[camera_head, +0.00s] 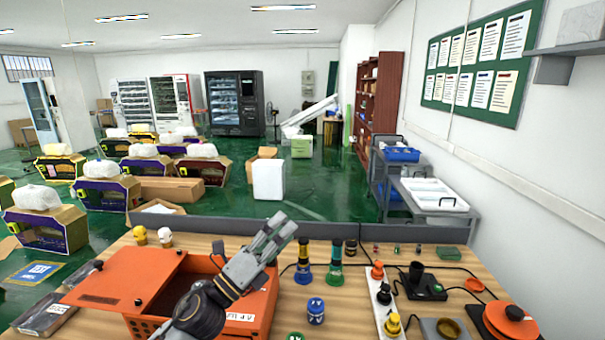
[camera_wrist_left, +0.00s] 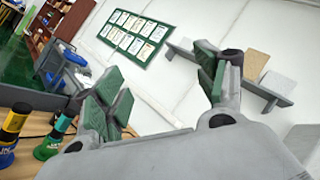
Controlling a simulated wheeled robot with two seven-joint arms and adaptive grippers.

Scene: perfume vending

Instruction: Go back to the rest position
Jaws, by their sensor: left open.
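My left gripper (camera_head: 275,232) is raised above the orange box at the middle of the table in the head view. Its fingers are apart with nothing between them; in the left wrist view the open fingers (camera_wrist_left: 160,88) show the wall behind. The orange box (camera_head: 258,318) has its lid (camera_head: 125,278) swung out to the left, and my left arm covers part of its opening. A blue-and-yellow bottle (camera_head: 303,262) and a green bottle (camera_head: 335,265) stand upright to the right of the gripper, apart from it. My right gripper is out of view.
A blue jar (camera_head: 316,311) stands right of the box. A white strip (camera_head: 385,303) with several knobs, a black device (camera_head: 421,284) and an orange round pot (camera_head: 508,320) take up the table's right side. Two small figures (camera_head: 152,237) stand behind the lid. A low grey partition (camera_head: 420,235) edges the table.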

